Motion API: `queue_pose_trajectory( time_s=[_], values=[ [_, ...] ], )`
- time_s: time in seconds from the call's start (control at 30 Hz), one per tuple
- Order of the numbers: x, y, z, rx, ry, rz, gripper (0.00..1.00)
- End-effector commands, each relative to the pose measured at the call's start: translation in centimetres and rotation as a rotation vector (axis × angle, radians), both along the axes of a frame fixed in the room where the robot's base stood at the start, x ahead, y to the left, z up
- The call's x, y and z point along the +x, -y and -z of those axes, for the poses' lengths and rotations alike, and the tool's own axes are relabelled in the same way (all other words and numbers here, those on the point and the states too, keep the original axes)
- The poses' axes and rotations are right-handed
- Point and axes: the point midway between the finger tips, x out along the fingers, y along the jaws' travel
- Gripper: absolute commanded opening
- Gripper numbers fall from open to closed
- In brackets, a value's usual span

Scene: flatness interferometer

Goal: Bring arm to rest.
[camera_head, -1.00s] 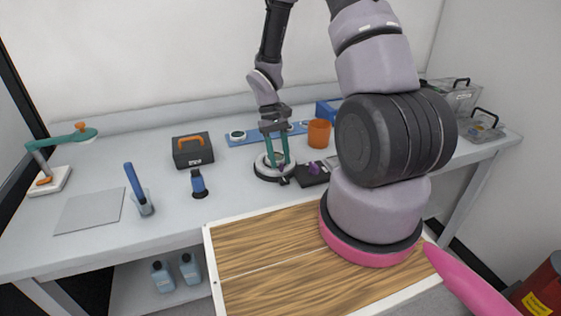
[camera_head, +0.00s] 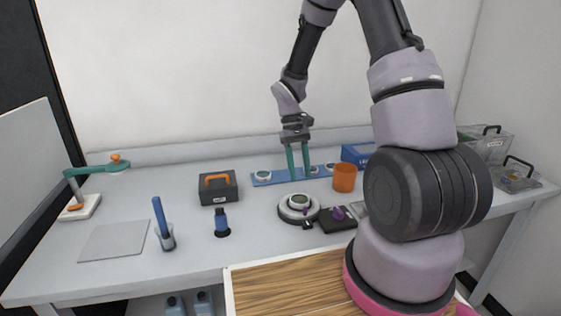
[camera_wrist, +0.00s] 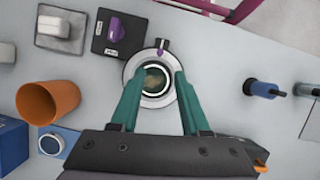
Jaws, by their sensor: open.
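My gripper (camera_head: 298,170) is raised above the bench in the head view. Its two green fingers point down and stand apart with nothing between them. In the wrist view my gripper (camera_wrist: 155,75) has its fingertips over the round grey stage (camera_wrist: 148,88), which holds a ringed disc with a dark greenish face. The stage (camera_head: 297,217) shows in the head view nearer the camera than the fingers, with the disc (camera_head: 299,200) on it. A black box with a purple knob (camera_head: 338,219) stands right beside the stage.
A blue strip (camera_head: 275,179) with round pieces lies behind the stage. An orange cup (camera_head: 344,178) stands to the right, a dark case with an orange handle (camera_head: 218,188) to the left.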

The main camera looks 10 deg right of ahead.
Motion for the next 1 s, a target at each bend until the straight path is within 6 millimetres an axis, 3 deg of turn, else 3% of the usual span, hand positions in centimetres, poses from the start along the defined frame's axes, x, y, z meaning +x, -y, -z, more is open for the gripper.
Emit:
queue_pose_trajectory(
  time_s=[0.17,0.27,0.47,0.7,1.0],
  values=[
    [0.1,0.1,-1.4,-0.002,0.032,0.014,0.46],
    [0.1,0.2,-4.3,-0.004,0.095,0.051,0.46],
    [-1.2,0.6,-12.2,0.008,0.279,0.157,0.46],
    [-4.6,0.7,-20.3,0.058,0.503,0.290,0.46],
    [-10.5,0.7,-27.9,0.177,0.773,0.451,0.46]
  ],
)
